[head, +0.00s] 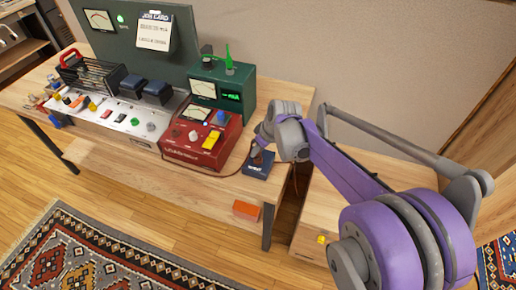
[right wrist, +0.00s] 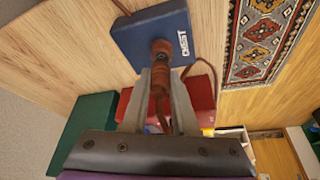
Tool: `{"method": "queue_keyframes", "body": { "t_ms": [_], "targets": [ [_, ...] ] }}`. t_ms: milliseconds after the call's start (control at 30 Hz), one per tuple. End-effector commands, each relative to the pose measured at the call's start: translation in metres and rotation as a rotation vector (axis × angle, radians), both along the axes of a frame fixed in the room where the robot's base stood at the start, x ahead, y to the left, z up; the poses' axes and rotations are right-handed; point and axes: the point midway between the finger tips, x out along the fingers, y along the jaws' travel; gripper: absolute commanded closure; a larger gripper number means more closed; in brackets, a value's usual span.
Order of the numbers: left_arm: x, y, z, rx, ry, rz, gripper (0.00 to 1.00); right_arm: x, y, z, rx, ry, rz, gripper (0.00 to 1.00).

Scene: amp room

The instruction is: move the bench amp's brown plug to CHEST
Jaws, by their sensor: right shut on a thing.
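My right gripper (head: 261,142) is at the right end of the bench, over a small dark blue box (head: 259,169). In the right wrist view the box is lettered CHEST (right wrist: 136,40). There my right gripper (right wrist: 162,76) is shut on the brown plug (right wrist: 161,50), whose tip is at the box's face. I cannot tell whether it is seated in the box or just against it. A brown cable (right wrist: 208,72) trails from the plug. The red bench unit (head: 196,158), with a meter, knobs and a yellow switch, stands just left of the box. My left gripper is not in view.
A green metered unit (head: 236,92) stands behind the red one. A pale panel (head: 118,117) with plugs and knobs lies to the left, below a clipboard card (head: 153,32). An orange box (head: 246,210) is below the bench's front edge. A wooden cabinet (head: 318,218) stands at right.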

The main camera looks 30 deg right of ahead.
Motion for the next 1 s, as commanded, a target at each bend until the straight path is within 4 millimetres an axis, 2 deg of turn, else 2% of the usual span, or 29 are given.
{"method": "queue_keyframes", "body": {
  "t_ms": [833, 867, 1000],
  "targets": [
    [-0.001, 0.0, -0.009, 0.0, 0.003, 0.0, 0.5, 0.0, 0.0, -0.013, 0.0, 0.0, 0.0, 1.0],
    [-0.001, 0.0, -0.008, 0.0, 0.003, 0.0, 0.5, 0.0, 0.0, -0.013, 0.0, 0.0, 0.0, 0.71],
    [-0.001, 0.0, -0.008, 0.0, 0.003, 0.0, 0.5, 0.0, 0.0, -0.013, 0.0, 0.0, 0.0, 0.46]
  ]
}}
